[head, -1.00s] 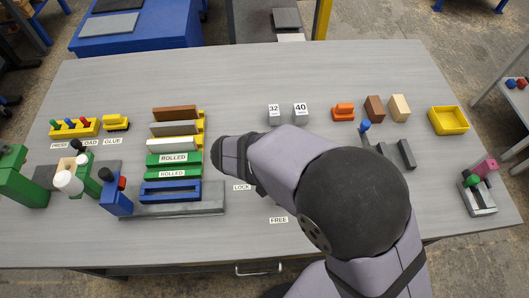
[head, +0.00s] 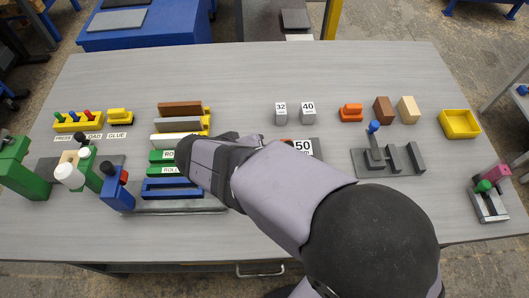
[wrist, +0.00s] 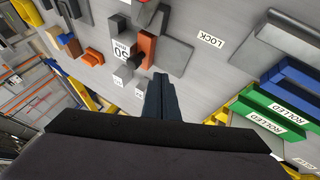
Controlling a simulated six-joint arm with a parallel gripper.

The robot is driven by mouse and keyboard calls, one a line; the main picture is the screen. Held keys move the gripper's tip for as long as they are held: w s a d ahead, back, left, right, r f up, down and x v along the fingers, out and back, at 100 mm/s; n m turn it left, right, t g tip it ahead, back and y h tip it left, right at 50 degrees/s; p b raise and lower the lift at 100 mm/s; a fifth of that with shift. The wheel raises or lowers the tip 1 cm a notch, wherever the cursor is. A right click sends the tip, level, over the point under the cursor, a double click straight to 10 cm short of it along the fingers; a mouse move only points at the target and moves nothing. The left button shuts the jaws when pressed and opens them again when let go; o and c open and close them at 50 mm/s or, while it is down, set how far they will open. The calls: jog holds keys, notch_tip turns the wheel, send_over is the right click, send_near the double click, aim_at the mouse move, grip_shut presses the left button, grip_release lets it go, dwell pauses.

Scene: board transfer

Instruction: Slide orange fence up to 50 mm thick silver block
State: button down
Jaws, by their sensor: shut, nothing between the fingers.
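The silver block labelled 50 shows just beyond my forearm in the head view (head: 303,148) and in the wrist view (wrist: 122,48). The orange fence (wrist: 146,50) stands upright beside it in the wrist view. In the head view only a small reddish part of the fence (head: 284,141) shows. I cannot tell whether fence and block touch. My gripper (wrist: 160,78) is shut and empty, its fingertips near the fence's end in the wrist view. In the head view my arm hides most of this area, and the fingertips are not clear.
Silver blocks marked 32 (head: 280,113) and 40 (head: 308,112) stand behind. Green ROLLED bars (wrist: 270,110) lie left of my arm in the head view. A LOCK label (wrist: 211,40) lies near the fence.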

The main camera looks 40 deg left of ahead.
jog(key=v, duration=0.5)
jog(key=shift+b, duration=0.35)
jog(key=c, duration=2.1)
grip_release()
jog(key=shift+r, duration=0.1)
jog(key=o, duration=0.5)
jog(key=shift+w+r, duration=0.15)
jog(key=shift+w, duration=0.2)
jog(key=shift+o, duration=0.4)
jog(key=w+d+m+h+p, duration=0.1)
jog(key=w+d+m+p, duration=0.1)
jog(key=w, duration=0.5)
jog(key=w+d+m+h+p, duration=0.2)
jog(key=w+d+p, duration=0.1)
jog(key=w+d, duration=0.2)
jog(key=shift+w+d+r+g+h, duration=0.2)
jog(key=shift+w+d+g+h, duration=0.1)
jog(key=shift+w, duration=0.8)
jog(key=n+g+y+p, duration=0.1)
jog(key=g+y+p, duration=0.15)
jog(key=g, duration=0.35)
send_over(289, 145)
jog(key=shift+w+f, duration=0.4)
jog(key=shift+f, duration=0.05)
jog(key=shift+s+a+n+g, duration=0.15)
jog(key=shift+s+n+g, duration=0.2)
jog(key=shift+n, duration=1.75)
jog(key=shift+f+p, duration=1.2)
jog(key=shift+f, duration=2.5)
jog(key=shift+c, duration=0.2)
